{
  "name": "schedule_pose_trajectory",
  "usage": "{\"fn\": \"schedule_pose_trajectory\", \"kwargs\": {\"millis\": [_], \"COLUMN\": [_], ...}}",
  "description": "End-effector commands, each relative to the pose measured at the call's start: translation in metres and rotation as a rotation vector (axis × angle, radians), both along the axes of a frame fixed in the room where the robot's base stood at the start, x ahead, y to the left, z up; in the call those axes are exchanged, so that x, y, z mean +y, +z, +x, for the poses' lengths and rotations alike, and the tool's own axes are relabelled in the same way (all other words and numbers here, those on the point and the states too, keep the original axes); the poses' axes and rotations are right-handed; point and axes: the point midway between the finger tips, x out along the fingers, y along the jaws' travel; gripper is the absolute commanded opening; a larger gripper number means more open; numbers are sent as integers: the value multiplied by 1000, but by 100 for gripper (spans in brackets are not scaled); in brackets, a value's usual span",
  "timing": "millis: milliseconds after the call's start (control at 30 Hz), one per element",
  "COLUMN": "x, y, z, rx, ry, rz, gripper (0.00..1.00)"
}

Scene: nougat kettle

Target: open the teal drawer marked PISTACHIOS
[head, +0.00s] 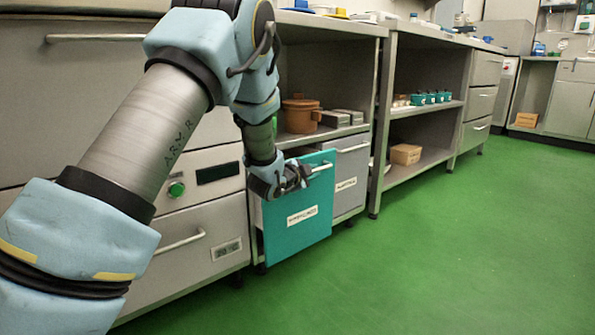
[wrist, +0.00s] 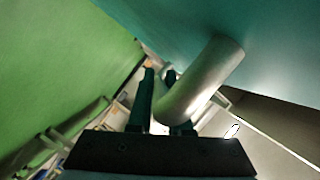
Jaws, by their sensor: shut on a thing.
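The teal drawer (head: 297,222) is in the low cabinet in the head view, with a white label (head: 302,215) too small to read surely. Its front stands out ahead of the grey drawer beside it, so it is partly open. My gripper (head: 296,178) is at the top of the teal front, shut on its bar handle (head: 322,168). In the wrist view the dark fingers of my gripper (wrist: 163,100) close around the silver handle (wrist: 205,78), with the teal front (wrist: 270,45) behind it. The drawer's inside is mostly hidden.
A grey drawer (head: 348,182) with its own label is at the right. An orange-brown pot (head: 300,115) and metal boxes stand on the shelf above. Left is a steel unit with a green button (head: 176,189). The green floor (head: 440,260) in front is clear.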

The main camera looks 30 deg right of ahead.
Motion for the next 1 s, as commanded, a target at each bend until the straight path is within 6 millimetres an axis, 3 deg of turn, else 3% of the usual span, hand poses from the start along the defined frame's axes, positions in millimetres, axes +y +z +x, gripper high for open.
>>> {"fn": "schedule_pose_trajectory", "kwargs": {"millis": [200,500,700,1000], "x": [-18,-31,-34,-36], "y": [-1,0,-1,-1], "z": [-67,-135,-156,-161], "rx": [4,0,0,0], "ry": [-7,-6,-1,0], "rz": [3,4,4,3], "gripper": [0,0,0,0]}}
